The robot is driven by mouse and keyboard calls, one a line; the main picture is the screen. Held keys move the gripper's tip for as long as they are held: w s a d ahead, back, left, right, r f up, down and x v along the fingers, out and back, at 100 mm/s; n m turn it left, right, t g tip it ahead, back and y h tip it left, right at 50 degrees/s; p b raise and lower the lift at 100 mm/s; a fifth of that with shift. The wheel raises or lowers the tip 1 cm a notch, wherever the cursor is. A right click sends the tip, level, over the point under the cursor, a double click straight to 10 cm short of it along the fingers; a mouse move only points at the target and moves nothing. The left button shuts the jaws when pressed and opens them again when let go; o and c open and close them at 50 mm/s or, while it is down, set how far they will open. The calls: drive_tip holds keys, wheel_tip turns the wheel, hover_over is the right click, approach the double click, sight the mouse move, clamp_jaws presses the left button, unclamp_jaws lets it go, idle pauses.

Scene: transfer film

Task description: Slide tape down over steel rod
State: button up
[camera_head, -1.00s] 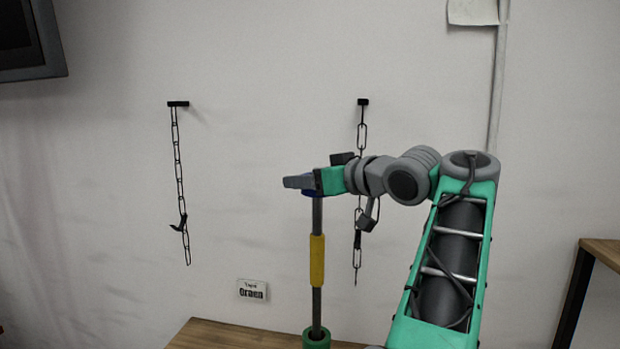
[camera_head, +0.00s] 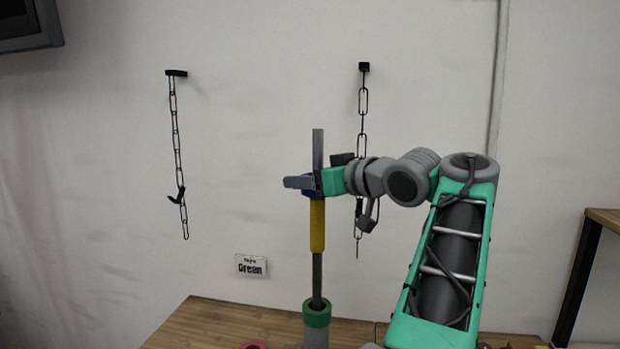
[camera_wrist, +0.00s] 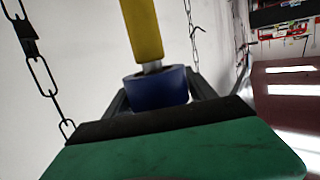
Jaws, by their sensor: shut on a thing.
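The upright steel rod (camera_head: 318,148) stands on the wooden table, its top end bare above my gripper. A blue roll of tape (camera_wrist: 157,88) is held between my fingers, and a bit of it shows in the head view (camera_head: 310,193). The tape is around the rod, just above a yellow sleeve (camera_head: 317,226) on the rod; a short bare length of rod shows between tape and sleeve in the wrist view (camera_wrist: 152,66). My gripper (camera_head: 303,183) is shut on the tape, reaching in from the right. The tape's far side is hidden.
A green ring (camera_head: 317,312) sits around the rod's foot on a grey base. A pink ring (camera_head: 255,345) is at the table's (camera_head: 215,325) front. Chains hang on the wall left (camera_head: 176,140) and behind my wrist (camera_head: 363,100).

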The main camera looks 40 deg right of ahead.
sight(310, 300)
drive_tip(key=shift+f+b, duration=11.15)
drive_tip(key=shift+f, duration=2.3)
drive_tip(key=o, duration=1.5)
